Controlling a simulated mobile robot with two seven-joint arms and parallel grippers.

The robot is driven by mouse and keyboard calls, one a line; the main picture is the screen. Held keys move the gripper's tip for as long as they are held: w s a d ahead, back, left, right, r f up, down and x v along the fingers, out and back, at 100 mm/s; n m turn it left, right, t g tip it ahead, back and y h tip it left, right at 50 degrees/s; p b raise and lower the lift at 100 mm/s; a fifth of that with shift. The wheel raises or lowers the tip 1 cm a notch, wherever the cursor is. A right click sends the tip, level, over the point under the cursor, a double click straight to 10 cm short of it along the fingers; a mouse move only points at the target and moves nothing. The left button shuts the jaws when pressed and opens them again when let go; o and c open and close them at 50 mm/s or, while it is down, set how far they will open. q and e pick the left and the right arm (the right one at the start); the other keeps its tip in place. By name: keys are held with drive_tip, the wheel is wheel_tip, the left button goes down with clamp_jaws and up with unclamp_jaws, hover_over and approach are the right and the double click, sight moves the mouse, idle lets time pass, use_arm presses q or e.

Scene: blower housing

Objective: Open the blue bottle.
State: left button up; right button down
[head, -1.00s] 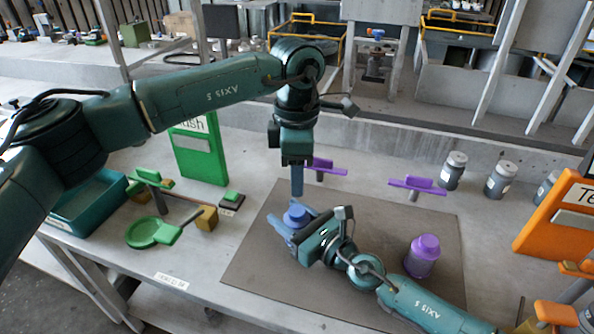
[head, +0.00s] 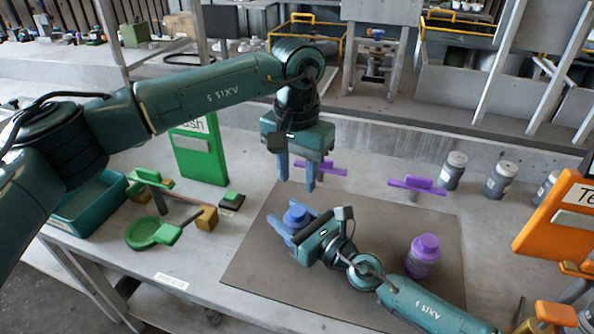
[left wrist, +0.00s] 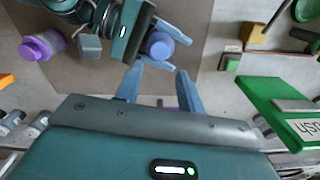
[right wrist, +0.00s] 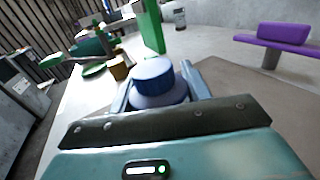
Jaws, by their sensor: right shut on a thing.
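The blue bottle (head: 296,219) stands on the brown mat with its blue cap (right wrist: 153,75) on top. My right gripper (head: 292,230) is shut on the bottle's body below the cap; the cap is clear of the fingers in the right wrist view. My left gripper (head: 297,180) points down above the bottle, open and empty, its two blue fingers apart. In the left wrist view the cap (left wrist: 159,46) lies just beyond the left fingertips (left wrist: 160,70). The lower bottle is mostly hidden by the right gripper.
A purple bottle (head: 422,256) stands on the mat (head: 260,265) near my right forearm. Purple-handled fixtures (head: 417,186) stand behind it.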

sight(297, 210)
use_arm(q)
drive_tip(key=shift+m, duration=0.9)
drive_tip(key=shift+f, duration=0.2)
wheel_tip(297, 210, down, 8)
drive_tip(key=shift+r, duration=0.2)
